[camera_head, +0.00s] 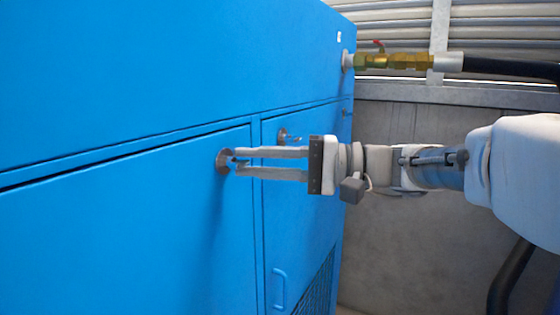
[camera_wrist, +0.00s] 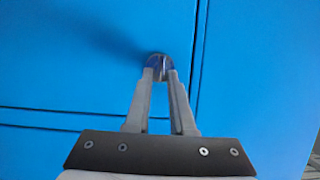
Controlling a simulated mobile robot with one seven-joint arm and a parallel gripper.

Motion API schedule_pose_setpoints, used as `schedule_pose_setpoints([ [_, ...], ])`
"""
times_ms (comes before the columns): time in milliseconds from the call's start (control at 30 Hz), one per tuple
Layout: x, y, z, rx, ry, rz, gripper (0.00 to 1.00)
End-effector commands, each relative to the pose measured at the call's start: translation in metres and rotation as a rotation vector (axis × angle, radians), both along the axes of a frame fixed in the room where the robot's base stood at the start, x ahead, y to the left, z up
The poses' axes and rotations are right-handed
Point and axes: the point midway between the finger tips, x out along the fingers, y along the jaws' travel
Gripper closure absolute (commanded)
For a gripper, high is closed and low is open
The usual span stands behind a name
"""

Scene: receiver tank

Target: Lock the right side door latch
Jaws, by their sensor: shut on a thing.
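A small round metal latch (camera_head: 223,161) sits near the upper right corner of the wide blue door panel (camera_head: 130,225). My gripper (camera_head: 238,162) reaches it from the right, its two long grey fingers level. The fingertips are closed on the latch's small key-like middle part. In the wrist view the fingers of my gripper (camera_wrist: 161,74) converge on the latch (camera_wrist: 157,59), which is partly hidden behind the tips. A second round latch (camera_head: 283,135) is on the narrower blue door panel (camera_head: 300,210) further right; nothing touches it.
The narrower door has a blue pull handle (camera_head: 280,290) and a dark grille (camera_head: 319,288) low down. A brass valve with a red lever (camera_head: 385,60) and a black hose (camera_head: 510,69) stick out at the upper right. A grey wall (camera_head: 400,240) stands behind.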

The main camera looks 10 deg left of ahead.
Motion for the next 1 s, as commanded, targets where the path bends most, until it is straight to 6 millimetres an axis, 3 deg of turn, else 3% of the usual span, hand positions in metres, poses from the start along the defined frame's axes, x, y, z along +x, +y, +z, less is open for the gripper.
schedule_pose_setpoints([
  [200, 0.001, 0.000, 0.001, 0.002, -0.002, -0.003, 1.00],
  [233, 0.001, 0.000, 0.001, 0.002, -0.002, -0.003, 0.72],
  [300, 0.001, 0.000, 0.001, 0.001, -0.002, -0.002, 0.60],
  [667, 0.001, -0.003, 0.000, 0.000, -0.002, -0.002, 0.59],
  [867, 0.001, -0.032, 0.000, 0.000, -0.002, -0.006, 0.59],
  [1000, 0.002, -0.067, 0.000, 0.000, -0.001, -0.007, 0.59],
])
